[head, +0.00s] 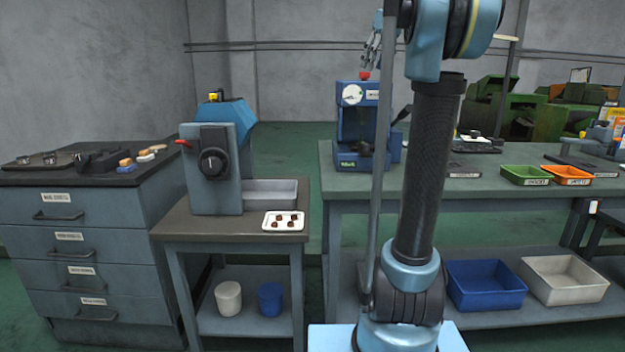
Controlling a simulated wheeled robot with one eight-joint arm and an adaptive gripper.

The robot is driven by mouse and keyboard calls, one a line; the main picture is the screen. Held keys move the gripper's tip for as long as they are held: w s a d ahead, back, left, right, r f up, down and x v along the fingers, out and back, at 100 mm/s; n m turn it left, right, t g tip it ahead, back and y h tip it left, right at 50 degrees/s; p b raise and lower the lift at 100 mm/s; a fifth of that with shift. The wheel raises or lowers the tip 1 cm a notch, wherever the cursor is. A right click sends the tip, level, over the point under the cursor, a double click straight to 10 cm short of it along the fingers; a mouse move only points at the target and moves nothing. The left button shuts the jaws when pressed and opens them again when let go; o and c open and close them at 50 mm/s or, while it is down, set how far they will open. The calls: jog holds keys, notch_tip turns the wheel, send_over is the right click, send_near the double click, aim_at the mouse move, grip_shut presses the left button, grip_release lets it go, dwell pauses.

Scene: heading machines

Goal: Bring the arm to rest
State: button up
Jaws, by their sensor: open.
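My arm (426,170) rises from its light-blue base at the front, right of centre, with a dark upright link and a light-blue elbow at the top edge. My gripper (370,58) shows small and partly covered near the top, left of the upright link. Its grey fingers point down, above the red top of a blue press (364,125). The fingers look open, and I see nothing held between them. I cannot tell the gap between the fingertips and the press. Part of the arm is cut off by the top edge.
A small table (240,225) at left centre holds a grey-blue machine (212,165) and a white tray (283,221). A drawer cabinet (85,235) stands left. A long workbench (480,188) behind my arm holds green (526,175) and orange (567,175) trays. Green floor shows between.

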jog(key=s+f+m, duration=0.2)
jog(key=s+f, duration=0.9)
jog(key=f, duration=0.5)
jog(key=s+a+f+m+h, duration=0.1)
jog(key=s+f+m, duration=0.1)
jog(key=s+f, duration=0.9)
jog(key=s+f+m+h, duration=0.1)
jog(key=s+f, duration=1)
jog(key=f, duration=1.2)
jog(key=shift+s+a+f+m, duration=0.15)
jog(key=shift+s+a+m, duration=0.2)
jog(key=shift+m, duration=0.55)
jog(key=shift+w, duration=0.1)
jog(key=shift+w+f, duration=0.2)
jog(key=shift+w, duration=0.25)
jog(key=shift+c, duration=0.4)
